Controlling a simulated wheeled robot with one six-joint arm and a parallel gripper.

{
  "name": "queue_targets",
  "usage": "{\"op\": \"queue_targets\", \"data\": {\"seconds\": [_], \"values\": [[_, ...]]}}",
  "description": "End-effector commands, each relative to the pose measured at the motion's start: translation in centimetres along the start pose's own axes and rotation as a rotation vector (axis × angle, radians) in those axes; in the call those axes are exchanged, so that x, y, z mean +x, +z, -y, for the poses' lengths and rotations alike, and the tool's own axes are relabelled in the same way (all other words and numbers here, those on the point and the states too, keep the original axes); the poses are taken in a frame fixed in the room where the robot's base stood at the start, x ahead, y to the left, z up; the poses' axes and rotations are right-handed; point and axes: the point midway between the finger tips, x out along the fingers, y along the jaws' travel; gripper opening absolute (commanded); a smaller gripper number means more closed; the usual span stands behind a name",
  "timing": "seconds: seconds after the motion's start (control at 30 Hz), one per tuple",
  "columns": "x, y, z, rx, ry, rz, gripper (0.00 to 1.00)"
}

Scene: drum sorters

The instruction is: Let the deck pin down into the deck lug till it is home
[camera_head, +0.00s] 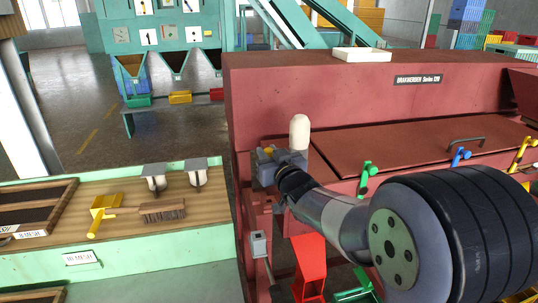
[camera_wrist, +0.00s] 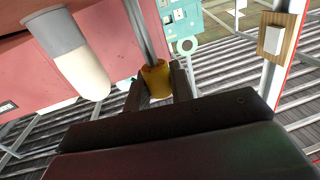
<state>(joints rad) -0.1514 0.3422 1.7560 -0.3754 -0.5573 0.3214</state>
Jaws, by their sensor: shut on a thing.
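My gripper (camera_wrist: 160,82) is shut on a yellow cylindrical grip, which I take to be the head of the deck pin (camera_wrist: 155,77). A grey rod runs from the yellow part towards the top of the wrist view. In the head view my gripper (camera_head: 268,153) is at the left end of the red machine, and a little yellow of the pin shows at its jaws. I cannot make out the deck lug for certain. A teal ring (camera_wrist: 188,46) shows beside the rod in the wrist view; I cannot tell what it belongs to. The rod's far end is not clear.
A white round-topped post (camera_head: 299,131) stands close beside my gripper; it also shows in the wrist view (camera_wrist: 85,73). The red machine (camera_head: 330,95) fills the right. A wooden-topped bench (camera_head: 130,228) with a brush (camera_head: 162,212) lies left, across a gap.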

Motion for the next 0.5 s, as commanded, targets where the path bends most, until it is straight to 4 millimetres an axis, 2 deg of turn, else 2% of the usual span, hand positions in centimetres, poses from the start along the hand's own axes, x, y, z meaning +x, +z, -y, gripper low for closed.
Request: {"op": "queue_targets", "data": {"seconds": [0.2, 0.5], "values": [[-0.1, 0.1, 0.0, -0.001, 0.001, -0.002, 0.00], [-0.1, 2.9, 0.0, 0.000, 0.001, -0.001, 0.00]]}}
